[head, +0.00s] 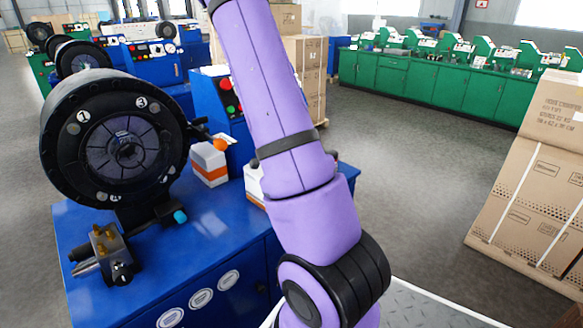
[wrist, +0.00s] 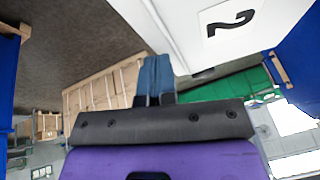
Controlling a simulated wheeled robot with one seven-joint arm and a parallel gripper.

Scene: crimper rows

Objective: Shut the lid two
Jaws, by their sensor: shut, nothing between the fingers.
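A white panel (wrist: 190,22) marked with a black 2 fills the upper right of the wrist view. The 2 appears turned over. I cannot tell from this view whether the panel is the lid itself or how far open it is. My gripper (wrist: 157,62) shows its blue fingers together and empty, beside the panel's lower left edge. I cannot tell whether they touch it. In the head view my arm crosses the middle and leaves at the top, so my gripper is out of that view. No lid marked 2 is clear there.
A blue crimper bench (head: 215,255) with a round black head (head: 120,140) stands at the left. An orange-and-white box (head: 208,163) sits on it. Stacked cartons (head: 535,180) stand at the right, with green cabinets (head: 440,85) behind. Open grey floor (head: 400,150) lies between.

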